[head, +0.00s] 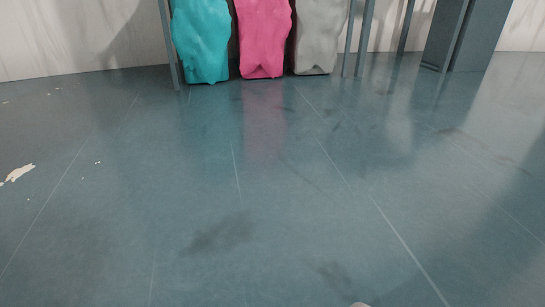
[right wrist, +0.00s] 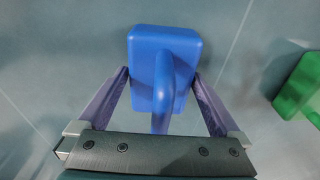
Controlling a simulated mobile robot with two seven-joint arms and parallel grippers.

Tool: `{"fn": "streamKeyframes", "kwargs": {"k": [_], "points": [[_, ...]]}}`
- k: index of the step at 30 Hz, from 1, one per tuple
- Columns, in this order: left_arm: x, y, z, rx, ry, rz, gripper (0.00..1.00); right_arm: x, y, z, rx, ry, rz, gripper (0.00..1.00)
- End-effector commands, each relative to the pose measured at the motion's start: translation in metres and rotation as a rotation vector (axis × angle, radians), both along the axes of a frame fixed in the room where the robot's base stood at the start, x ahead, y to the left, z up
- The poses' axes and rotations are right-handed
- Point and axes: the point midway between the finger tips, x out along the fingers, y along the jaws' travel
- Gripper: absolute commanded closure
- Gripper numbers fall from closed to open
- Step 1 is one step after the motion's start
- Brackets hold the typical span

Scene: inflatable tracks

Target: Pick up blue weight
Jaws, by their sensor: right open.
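The blue weight (right wrist: 150,42) is a blue block with rounded corners and a thick raised handle, seen from above in the right wrist view. My right gripper (right wrist: 160,75) is open, with one purple finger on each side of the blue weight. The fingertips look close to its sides; I cannot tell whether they touch it. The lower end of the handle runs down to the gripper's dark palm bar. The blue weight does not show in the head view, and neither does my left gripper.
A green object (right wrist: 300,85) lies to the right in the right wrist view, partly cut off. In the head view, teal (head: 201,40), pink (head: 263,38) and grey (head: 318,38) lumpy objects stand by the far wall among dark posts. The floor (head: 250,190) before them is open.

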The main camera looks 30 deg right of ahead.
Motion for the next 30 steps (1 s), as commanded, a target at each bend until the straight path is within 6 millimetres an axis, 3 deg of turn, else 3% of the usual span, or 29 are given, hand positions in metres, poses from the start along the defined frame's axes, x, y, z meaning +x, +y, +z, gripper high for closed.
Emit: {"fn": "streamKeyframes", "kwargs": {"k": [1,9,30], "points": [[-0.0001,0.0002,-0.0103,0.001,0.001,-0.001,0.5,0.0011,-0.0003,-0.0096,0.0,-0.001,0.0,0.0],[-0.0002,0.0014,-0.0082,0.005,0.0,-0.003,0.5,0.0016,-0.0005,-0.0071,0.0,-0.001,0.0,0.01],[0.0001,0.0014,-0.008,0.005,0.0,-0.002,0.5,0.0012,-0.0002,-0.0071,0.0,0.0,0.0,0.8]]}}
